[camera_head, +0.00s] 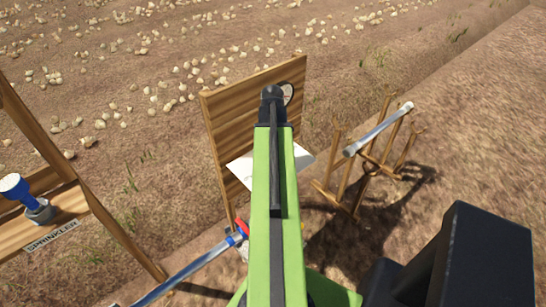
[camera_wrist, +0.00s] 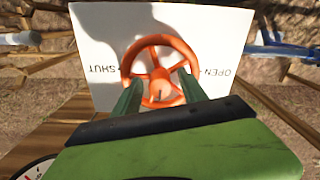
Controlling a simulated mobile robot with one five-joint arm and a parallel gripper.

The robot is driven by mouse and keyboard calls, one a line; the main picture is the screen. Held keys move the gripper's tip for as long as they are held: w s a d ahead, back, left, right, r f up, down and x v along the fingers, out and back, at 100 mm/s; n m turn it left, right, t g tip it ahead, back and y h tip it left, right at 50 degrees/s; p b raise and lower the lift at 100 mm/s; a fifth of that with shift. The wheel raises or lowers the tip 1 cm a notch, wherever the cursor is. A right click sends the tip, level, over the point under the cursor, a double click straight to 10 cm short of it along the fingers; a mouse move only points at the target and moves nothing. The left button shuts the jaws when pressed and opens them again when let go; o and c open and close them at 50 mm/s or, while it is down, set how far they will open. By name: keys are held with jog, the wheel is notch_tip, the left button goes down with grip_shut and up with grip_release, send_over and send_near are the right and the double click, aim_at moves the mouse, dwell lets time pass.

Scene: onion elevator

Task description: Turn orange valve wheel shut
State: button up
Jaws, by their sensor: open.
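The orange valve wheel (camera_wrist: 152,52) shows in the wrist view, in front of a white panel (camera_wrist: 105,30). The panel reads SHUT at the left and OPEN at the right, both upside down in this view. My gripper (camera_wrist: 160,84) is open, its two green fingers apart and reaching over the near part of the wheel, one on each side of the hub. I cannot tell whether they touch the rim or spokes. In the head view my green arm hides the wheel; only parts of the white panel (camera_head: 303,158) show beside it.
A wooden board (camera_head: 228,120) with a round gauge (camera_head: 289,94) stands behind the panel. A wooden rack (camera_head: 365,160) holding a grey pipe (camera_head: 378,130) stands at the right. A blue-ended pipe (camera_head: 190,274) lies lower left. A wooden stand with a SPRINKLER label (camera_head: 52,235) bears a blue-topped sprinkler (camera_head: 15,187).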

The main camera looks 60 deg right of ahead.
jog(key=shift+r, duration=0.1)
grip_shut()
jog(key=shift+d, duration=0.2)
jog(key=shift+a, duration=0.1)
